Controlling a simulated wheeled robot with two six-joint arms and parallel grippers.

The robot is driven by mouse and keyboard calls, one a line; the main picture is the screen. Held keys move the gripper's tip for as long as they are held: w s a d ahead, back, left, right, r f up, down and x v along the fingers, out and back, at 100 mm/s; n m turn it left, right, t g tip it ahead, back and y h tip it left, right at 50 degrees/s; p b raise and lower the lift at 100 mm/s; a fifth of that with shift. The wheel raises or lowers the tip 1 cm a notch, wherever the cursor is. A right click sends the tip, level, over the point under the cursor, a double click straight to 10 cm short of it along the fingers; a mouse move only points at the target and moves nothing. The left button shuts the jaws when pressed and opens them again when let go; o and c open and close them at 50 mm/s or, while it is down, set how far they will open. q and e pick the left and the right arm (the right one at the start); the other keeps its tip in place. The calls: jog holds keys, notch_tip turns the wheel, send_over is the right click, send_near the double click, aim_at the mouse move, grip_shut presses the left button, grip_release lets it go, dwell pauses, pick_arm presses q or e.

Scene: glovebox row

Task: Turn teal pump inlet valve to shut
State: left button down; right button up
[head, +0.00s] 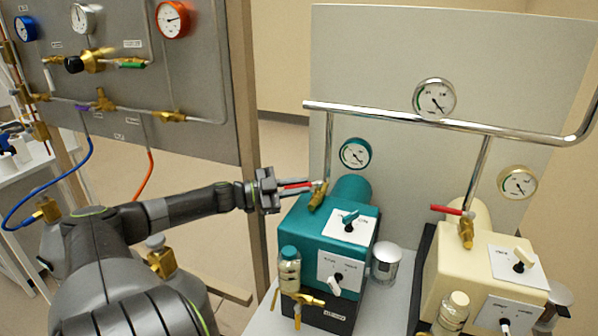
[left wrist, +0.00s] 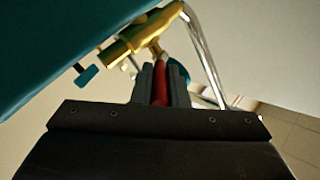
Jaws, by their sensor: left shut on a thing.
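The teal pump (head: 322,232) stands on the bench near the middle of the head view. Its brass inlet valve (head: 318,197) sits at the foot of a chrome pipe, and also shows in the left wrist view (left wrist: 139,36). The valve's red lever (left wrist: 161,86) points sideways to the left in the head view, across the upright pipe. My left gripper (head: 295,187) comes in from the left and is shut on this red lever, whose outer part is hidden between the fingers. My right gripper is not in view.
A cream pump (head: 459,262) with its own red lever (head: 447,209) stands to the right. A small bottle (head: 289,268) is at the teal pump's front, and a metal cup (head: 386,262) stands beside it. A grey gauge panel (head: 200,75) is at left.

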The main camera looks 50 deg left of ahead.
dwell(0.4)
pick_arm(q)
jog(key=c, duration=1.4)
grip_release()
jog(key=shift+c, duration=0.2)
jog(key=shift+s+a, duration=0.25)
jog(key=shift+s, duration=0.1)
jog(key=p+v, duration=0.4)
jog(key=v, duration=1.2)
jog(key=shift+s, duration=0.25)
jog(key=shift+a, duration=0.1)
